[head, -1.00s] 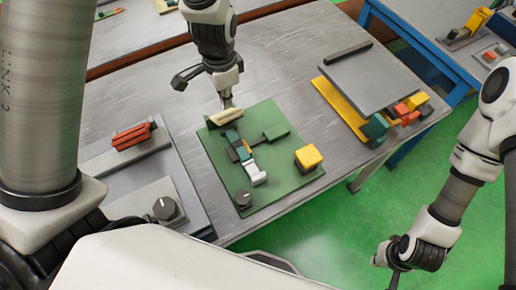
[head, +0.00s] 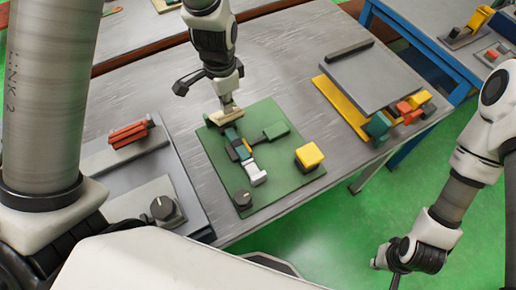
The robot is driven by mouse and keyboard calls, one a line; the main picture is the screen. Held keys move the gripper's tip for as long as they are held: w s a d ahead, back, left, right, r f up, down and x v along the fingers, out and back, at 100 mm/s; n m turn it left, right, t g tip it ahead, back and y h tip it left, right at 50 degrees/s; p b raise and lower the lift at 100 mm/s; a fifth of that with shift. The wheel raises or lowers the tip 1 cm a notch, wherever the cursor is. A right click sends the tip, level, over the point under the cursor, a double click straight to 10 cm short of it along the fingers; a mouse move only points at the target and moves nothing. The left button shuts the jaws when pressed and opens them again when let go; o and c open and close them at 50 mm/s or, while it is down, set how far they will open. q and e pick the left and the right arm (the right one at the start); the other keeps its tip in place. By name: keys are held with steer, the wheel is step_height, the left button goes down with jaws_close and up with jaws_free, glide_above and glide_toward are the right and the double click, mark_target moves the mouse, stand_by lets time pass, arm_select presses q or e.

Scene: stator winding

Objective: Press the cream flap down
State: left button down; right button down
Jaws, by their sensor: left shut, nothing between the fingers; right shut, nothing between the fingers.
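The cream flap (head: 224,117) is at the far left corner of the green board (head: 290,182), which lies on the metal table. My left gripper (head: 227,104) points down directly above the flap, shut and empty, with its fingertips at or very near the flap's top. Whether they touch cannot be told. The gripper hides part of the flap. My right gripper (head: 393,284) hangs at the lower right over the green floor, away from the table. It is shut, and its tips are cut off by the picture's edge.
The board also carries a teal and white part (head: 242,153), a green block (head: 276,130), a yellow block (head: 309,156) and a dark knob (head: 242,198). A grey panel with a red part (head: 130,134) is left. A grey plate (head: 368,78) with colored blocks is right.

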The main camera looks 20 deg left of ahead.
mark_target(230, 114)
arm_select(q)
steer(key=shift+s+d+f+b, duration=0.2)
steer(key=shift+f+b, duration=0.3)
steer(key=shift+f, duration=0.05)
steer(key=shift+s+d+f+b, duration=0.2)
steer(key=shift+f+b, duration=0.3)
steer(key=shift+f, duration=0.05)
steer(key=shift+s+d+f+b, duration=0.15)
steer(key=shift+f+b, duration=0.4)
steer(key=shift+b, duration=0.05)
steer(key=shift+s+d+f+b, duration=0.1)
steer(key=shift+d+f+b, duration=0.05)
steer(key=shift+f+b, duration=0.45)
steer(key=shift+s+d+f+b, duration=0.1)
steer(key=shift+d+f+b, duration=0.05)
steer(key=shift+f+b, duration=0.65)
step_height(230, 114, up, 9)
steer(key=p, duration=0.7)
steer(key=shift+f, duration=0.2)
steer(key=shift+f, duration=0.1)
